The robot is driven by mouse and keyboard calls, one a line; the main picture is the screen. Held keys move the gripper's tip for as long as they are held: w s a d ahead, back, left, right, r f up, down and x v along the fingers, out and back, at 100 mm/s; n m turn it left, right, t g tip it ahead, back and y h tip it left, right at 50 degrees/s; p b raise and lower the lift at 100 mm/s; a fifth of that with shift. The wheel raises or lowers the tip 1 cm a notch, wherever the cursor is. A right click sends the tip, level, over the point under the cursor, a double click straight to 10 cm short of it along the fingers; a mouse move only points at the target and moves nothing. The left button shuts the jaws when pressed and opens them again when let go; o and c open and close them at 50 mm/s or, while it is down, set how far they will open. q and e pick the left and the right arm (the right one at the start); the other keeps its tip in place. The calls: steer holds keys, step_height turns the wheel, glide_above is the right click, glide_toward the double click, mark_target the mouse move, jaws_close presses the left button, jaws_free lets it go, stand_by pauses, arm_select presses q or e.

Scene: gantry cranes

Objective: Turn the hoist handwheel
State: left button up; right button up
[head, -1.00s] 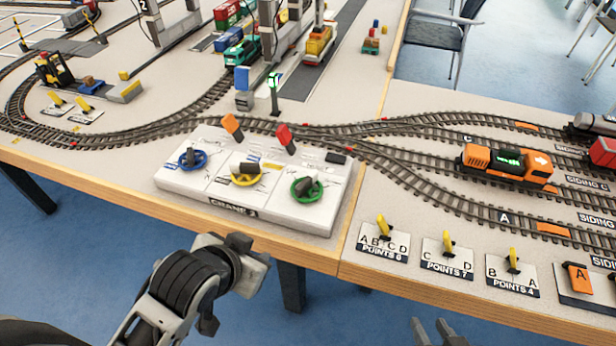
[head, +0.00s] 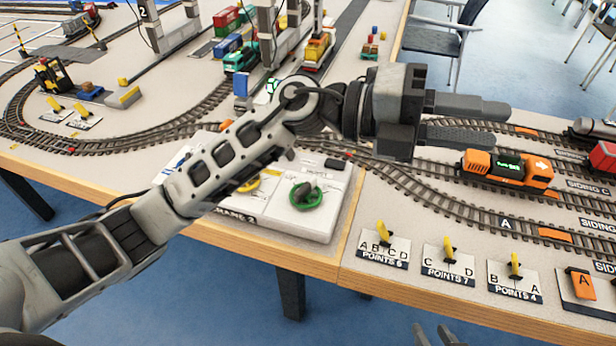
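The crane control panel (head: 325,215) is a white box at the table's front edge. Its green handwheel (head: 306,195) is in plain view with a dark grip on it. The yellow handwheel (head: 249,184) is partly covered by my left arm, and the blue one is hidden behind it. I cannot read which wheel is the hoist one. My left gripper (head: 500,127) is above and right of the panel, over the tracks, pointing right. Its fingers are apart with nothing between them. My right gripper (head: 433,331) shows only its fingertips at the bottom edge, apart and empty.
An orange locomotive (head: 507,170) stands on the track right of the panel. Points levers, such as the Points 6 plate (head: 383,247), line the front edge. Gantry cranes and a green locomotive (head: 240,57) are behind the panel. My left arm crosses over the panel.

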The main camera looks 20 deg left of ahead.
arm_select(q)
step_height(320, 180, down, 4)
steer(key=m+g+y, duration=0.1)
steer(key=m+y, duration=0.2)
steer(key=y, duration=0.2)
steer(key=n+t+y, duration=0.2)
steer(key=y, duration=1.2)
glide_above(308, 183)
step_height(308, 183, down, 4)
step_height(308, 183, down, 15)
jaws_close()
